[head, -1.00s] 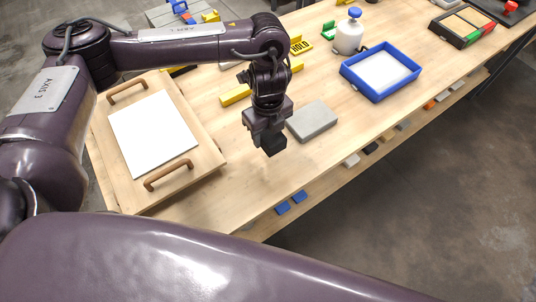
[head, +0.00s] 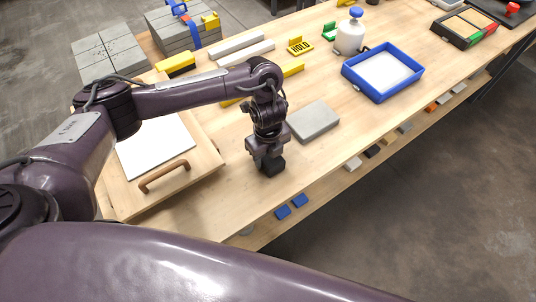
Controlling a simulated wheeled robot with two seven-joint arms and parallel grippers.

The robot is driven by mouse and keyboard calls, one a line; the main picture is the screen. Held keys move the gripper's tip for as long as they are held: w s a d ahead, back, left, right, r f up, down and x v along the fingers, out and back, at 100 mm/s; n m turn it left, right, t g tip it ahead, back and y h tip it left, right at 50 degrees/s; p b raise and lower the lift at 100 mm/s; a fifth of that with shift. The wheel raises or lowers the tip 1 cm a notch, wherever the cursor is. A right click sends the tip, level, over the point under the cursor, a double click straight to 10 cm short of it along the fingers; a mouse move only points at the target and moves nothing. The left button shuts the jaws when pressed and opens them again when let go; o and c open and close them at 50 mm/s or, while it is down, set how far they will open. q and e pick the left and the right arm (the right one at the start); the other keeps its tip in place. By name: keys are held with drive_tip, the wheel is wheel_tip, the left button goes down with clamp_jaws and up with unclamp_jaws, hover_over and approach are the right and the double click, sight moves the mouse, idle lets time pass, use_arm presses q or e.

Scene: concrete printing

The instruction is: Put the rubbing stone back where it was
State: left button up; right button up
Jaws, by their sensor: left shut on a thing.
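My left gripper (head: 268,155) points down over the near part of the wooden table, left of and nearer than a grey slab. It is shut on a small dark block (head: 271,168), which looks like the rubbing stone. The fingers and the block are both dark, so the border between them is hard to see. The block is low, at or just above the table top; I cannot tell whether it touches. The grey slab (head: 315,122) lies flat, apart from the gripper. My right gripper is not in view.
A wooden board with handles and a white sheet (head: 155,148) lies to the left, partly behind my arm.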

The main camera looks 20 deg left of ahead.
use_arm(q)
drive_tip(key=shift+f, duration=0.1)
drive_tip(key=o, duration=1)
drive_tip(key=shift+r, duration=0.3)
wheel_tip(320, 180, up, 10)
drive_tip(key=p, duration=0.2)
drive_tip(key=shift+r+p, duration=0.2)
drive_tip(key=shift+p, duration=0.15)
drive_tip(key=shift+r, duration=0.65)
